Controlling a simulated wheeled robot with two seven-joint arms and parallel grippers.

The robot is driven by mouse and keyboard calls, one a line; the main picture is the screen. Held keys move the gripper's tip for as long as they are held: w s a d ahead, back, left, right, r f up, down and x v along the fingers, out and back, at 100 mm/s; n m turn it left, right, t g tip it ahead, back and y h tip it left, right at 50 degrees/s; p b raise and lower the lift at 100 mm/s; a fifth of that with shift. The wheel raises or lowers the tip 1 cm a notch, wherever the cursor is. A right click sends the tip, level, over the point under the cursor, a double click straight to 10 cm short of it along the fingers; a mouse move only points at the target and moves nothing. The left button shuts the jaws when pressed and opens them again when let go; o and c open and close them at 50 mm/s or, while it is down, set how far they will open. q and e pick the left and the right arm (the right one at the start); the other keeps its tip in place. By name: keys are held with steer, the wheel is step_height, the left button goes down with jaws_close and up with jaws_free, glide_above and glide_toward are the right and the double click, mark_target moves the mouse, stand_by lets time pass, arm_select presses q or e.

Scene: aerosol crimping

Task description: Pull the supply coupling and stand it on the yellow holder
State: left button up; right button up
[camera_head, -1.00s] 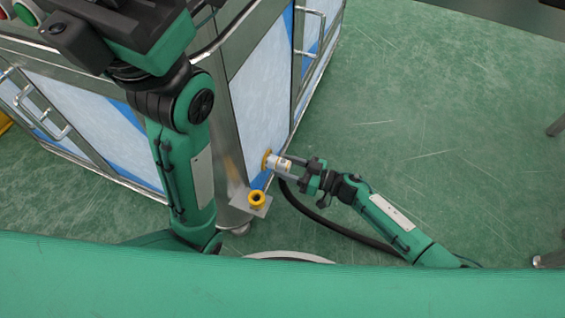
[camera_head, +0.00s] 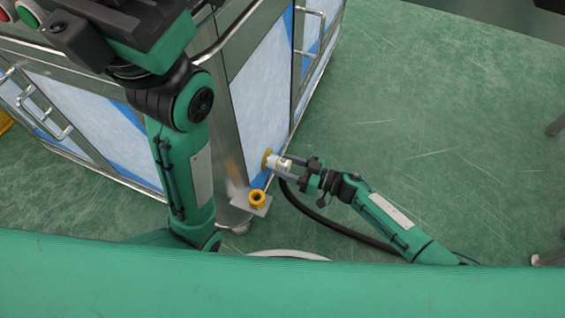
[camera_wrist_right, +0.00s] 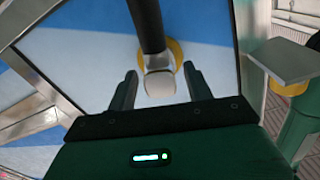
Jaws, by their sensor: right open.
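The supply coupling (camera_head: 281,163) is a pale cylinder on a yellow ring on the side panel of the cabinet. In the right wrist view the coupling (camera_wrist_right: 160,84) sits between the fingers, with a black hose running up from it and the yellow ring behind. My right gripper (camera_head: 297,168) is open, its fingers on either side of the coupling; in the wrist view there is a gap on both sides. The yellow holder (camera_head: 257,198) is an empty ring on a small metal plate at the cabinet's lower corner.
The steel-framed cabinet (camera_head: 262,96) with white and blue panels fills the left and centre. A black hose (camera_head: 325,222) curves over the floor below my right arm.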

jaws_close()
steer(key=shift+d, duration=0.1)
steer(key=shift+d, duration=0.1)
steer(key=shift+p+v, duration=1.05)
steer(key=shift+v, duration=1.8)
